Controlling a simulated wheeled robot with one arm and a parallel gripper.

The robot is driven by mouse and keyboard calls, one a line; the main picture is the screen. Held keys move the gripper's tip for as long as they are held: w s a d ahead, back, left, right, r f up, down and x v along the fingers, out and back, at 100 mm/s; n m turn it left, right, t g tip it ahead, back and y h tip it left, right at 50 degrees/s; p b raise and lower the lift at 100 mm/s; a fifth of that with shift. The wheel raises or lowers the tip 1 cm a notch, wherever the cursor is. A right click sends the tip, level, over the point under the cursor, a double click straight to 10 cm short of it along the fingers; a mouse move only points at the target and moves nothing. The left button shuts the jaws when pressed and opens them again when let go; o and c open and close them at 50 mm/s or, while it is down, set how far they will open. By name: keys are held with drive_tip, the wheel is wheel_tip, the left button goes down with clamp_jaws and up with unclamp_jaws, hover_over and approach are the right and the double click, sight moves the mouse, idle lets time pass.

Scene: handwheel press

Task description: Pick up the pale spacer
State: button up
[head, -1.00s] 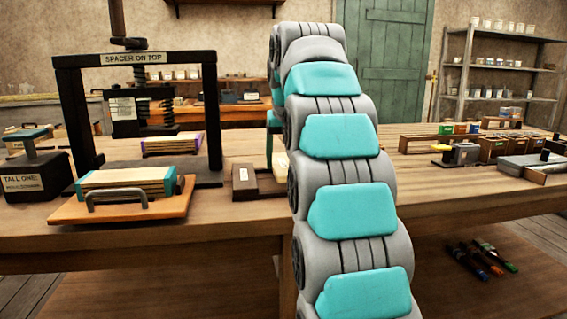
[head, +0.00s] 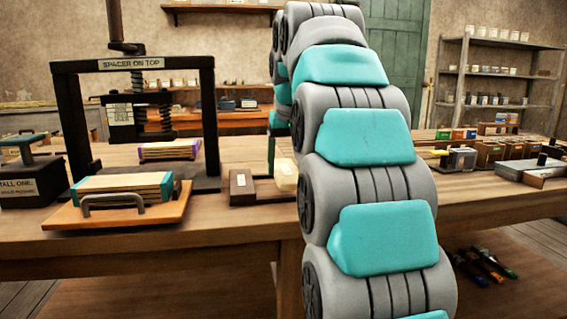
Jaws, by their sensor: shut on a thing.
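The pale spacer (head: 286,174) is a small cream block, seen in the head view just left of my arm, beside a dark brown block. My arm covers its right side. My gripper (head: 272,152) shows only as a narrow dark and teal piece above and behind the spacer, with most of it hidden by my arm. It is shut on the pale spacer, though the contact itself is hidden. I cannot tell whether the spacer touches the bench.
The dark brown block (head: 242,188) stands close left of the spacer. A black press (head: 68,125) labelled "SPACER ON TOP" and an orange board (head: 65,217) with a bound stack are further left. Small boxes (head: 490,153) stand on the right of the bench.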

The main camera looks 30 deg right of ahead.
drive_tip(key=s+a+b, duration=0.1)
drive_tip(key=s+a, duration=0.1)
drive_tip(key=s, duration=0.7)
drive_tip(key=shift+s+a+r, duration=0.25)
drive_tip(key=shift+s+r, duration=0.1)
drive_tip(key=shift+r, duration=0.1)
